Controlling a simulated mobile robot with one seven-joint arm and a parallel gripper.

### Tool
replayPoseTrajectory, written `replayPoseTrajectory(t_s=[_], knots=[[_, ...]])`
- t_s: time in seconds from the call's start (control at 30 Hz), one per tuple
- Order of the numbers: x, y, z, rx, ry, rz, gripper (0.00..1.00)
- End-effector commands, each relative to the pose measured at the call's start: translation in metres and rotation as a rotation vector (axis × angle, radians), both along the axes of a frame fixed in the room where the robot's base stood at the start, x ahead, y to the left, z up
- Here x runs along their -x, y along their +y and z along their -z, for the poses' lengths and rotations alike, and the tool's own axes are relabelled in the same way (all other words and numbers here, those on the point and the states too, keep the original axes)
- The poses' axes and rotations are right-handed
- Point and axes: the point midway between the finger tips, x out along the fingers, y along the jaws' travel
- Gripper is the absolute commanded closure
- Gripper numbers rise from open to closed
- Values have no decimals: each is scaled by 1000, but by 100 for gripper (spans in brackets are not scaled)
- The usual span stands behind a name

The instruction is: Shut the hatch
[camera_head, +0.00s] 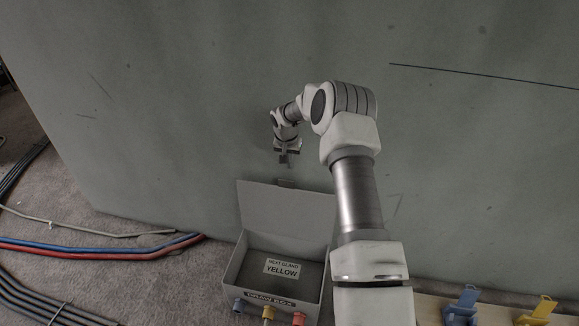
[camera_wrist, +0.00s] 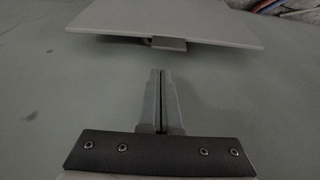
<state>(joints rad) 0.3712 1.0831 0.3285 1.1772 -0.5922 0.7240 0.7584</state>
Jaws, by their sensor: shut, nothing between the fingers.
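The draw box (camera_head: 232,272) is a light grey box on the floor against the green-grey wall. Its hatch (camera_head: 286,208) is a flat lid that stands raised at the back of the box, with a small tab (camera_head: 286,183) on its top edge. In the wrist view the hatch (camera_wrist: 168,18) and its tab (camera_wrist: 168,43) lie beyond the fingertips. My gripper (camera_head: 284,163) is just above the tab in the head view, apart from it. In the wrist view my gripper (camera_wrist: 160,73) has its fingers together and empty.
Red and blue conduits (camera_head: 100,250) run along the floor to the left. Blue (camera_head: 462,304) and yellow (camera_head: 540,309) holders stand at lower right.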

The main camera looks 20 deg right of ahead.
Motion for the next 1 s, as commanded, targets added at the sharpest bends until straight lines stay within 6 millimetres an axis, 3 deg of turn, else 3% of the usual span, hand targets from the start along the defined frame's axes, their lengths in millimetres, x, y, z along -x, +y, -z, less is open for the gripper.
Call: replayPoseTrajectory(t_s=[0.03,0.2,0.4,1.0], knots=[[-2,-2,14,-1,2,1,100],[-9,-6,45,-2,2,1,100],[-15,-10,67,-1,0,0,100],[-15,-12,71,0,0,-1,100]])
